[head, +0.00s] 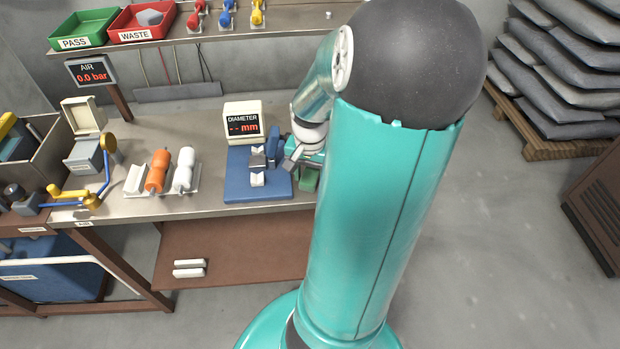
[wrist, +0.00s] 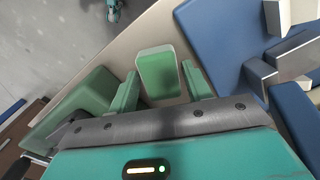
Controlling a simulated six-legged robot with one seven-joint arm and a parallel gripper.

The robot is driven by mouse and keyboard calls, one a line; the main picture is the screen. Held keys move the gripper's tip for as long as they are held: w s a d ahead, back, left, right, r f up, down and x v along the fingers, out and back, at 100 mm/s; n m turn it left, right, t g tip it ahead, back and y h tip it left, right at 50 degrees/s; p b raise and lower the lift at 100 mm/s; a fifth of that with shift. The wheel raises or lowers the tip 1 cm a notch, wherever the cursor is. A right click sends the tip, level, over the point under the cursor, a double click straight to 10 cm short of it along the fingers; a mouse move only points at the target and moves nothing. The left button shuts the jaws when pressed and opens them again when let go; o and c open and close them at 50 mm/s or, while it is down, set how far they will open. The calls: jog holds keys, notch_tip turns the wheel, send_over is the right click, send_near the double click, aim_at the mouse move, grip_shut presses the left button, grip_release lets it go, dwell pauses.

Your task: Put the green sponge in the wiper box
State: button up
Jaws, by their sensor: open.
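The green sponge (wrist: 158,75) is a small block with a pale green top, lying on the bench between my fingertips in the wrist view. A green patch (head: 307,180) beside the blue gauge base in the head view seems to be the same sponge. My gripper (wrist: 161,72) is open, one green finger on each side of the sponge, with gaps visible. In the head view my arm partly hides the gripper. A larger green box-like thing (wrist: 82,106) lies left of my fingers in the wrist view. I cannot tell whether it is the wiper box; no label shows.
The diameter gauge (head: 243,122) with its blue base (head: 240,188) stands close beside the gripper. Orange (head: 157,172) and white (head: 183,170) spools lie to its left, near an open cream-lidded box (head: 84,117). The bench's front edge is close by; my arm hides the bench to the right.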

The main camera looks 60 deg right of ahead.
jog(key=c, duration=0.8)
jog(key=shift+r, duration=0.1)
